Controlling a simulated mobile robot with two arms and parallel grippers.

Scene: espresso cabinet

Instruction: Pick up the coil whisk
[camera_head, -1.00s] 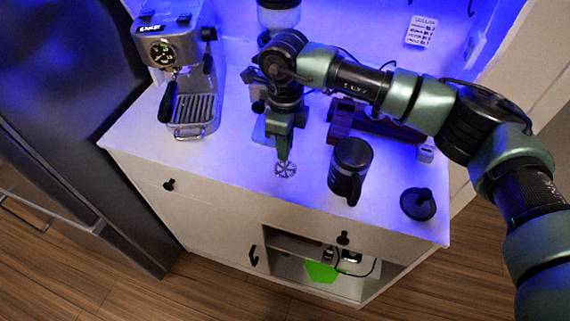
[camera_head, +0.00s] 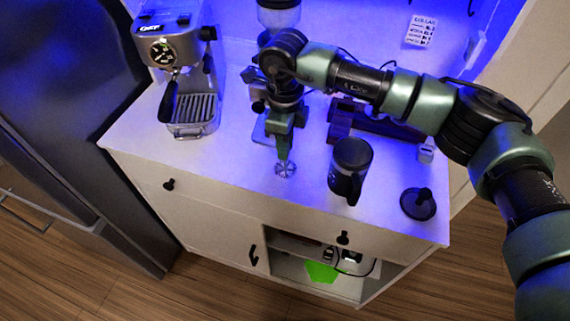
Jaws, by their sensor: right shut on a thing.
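The coil whisk (camera_head: 286,169) is a small round coil at the lower end of my right gripper, over the white counter near its front edge. My right gripper (camera_head: 284,150) points down and is shut on the whisk's upper part, which the fingers hide. I cannot tell whether the coil touches the counter or hangs just above it. My left gripper is not in view.
A black mug (camera_head: 350,168) stands to the right of the gripper, and a black tamper-like tool (camera_head: 418,203) lies further right. The espresso machine (camera_head: 180,70) is at the left. A grinder (camera_head: 279,15) stands behind. Counter left of the whisk is clear.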

